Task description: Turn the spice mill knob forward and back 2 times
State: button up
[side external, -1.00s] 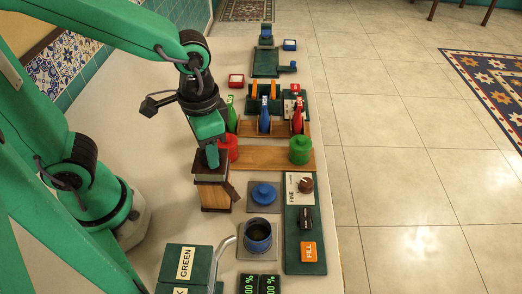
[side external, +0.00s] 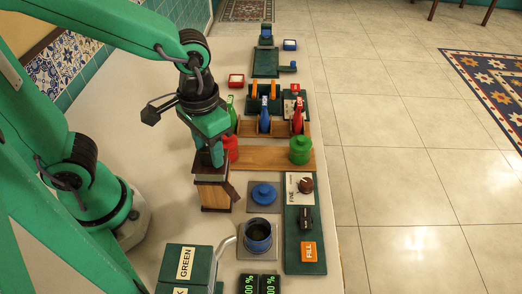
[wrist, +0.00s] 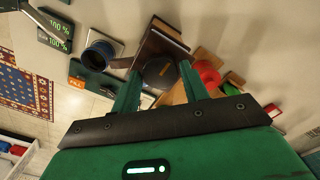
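The spice mill appears to be the wooden box (side external: 214,194) with a dark base, upright on the counter beneath my gripper. Its dark round knob (wrist: 158,73) shows in the wrist view between the two green fingers, which appear to touch it on both sides. In the side view my gripper (side external: 211,160) points down onto the top of the mill and hides the knob.
A red canister (side external: 229,148) stands close behind the mill, and a green canister (side external: 300,150) to the right. A GREEN-labelled box (side external: 187,264) is in front.

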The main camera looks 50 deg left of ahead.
aim_at(209, 153)
jog(key=shift+o, duration=1.3)
jog(key=shift+r, duration=3.9)
jog(key=shift+f, duration=0.15)
jog(key=shift+f, duration=3.85)
jog(key=shift+c, duration=0.4)
jog(key=c, duration=0.9)
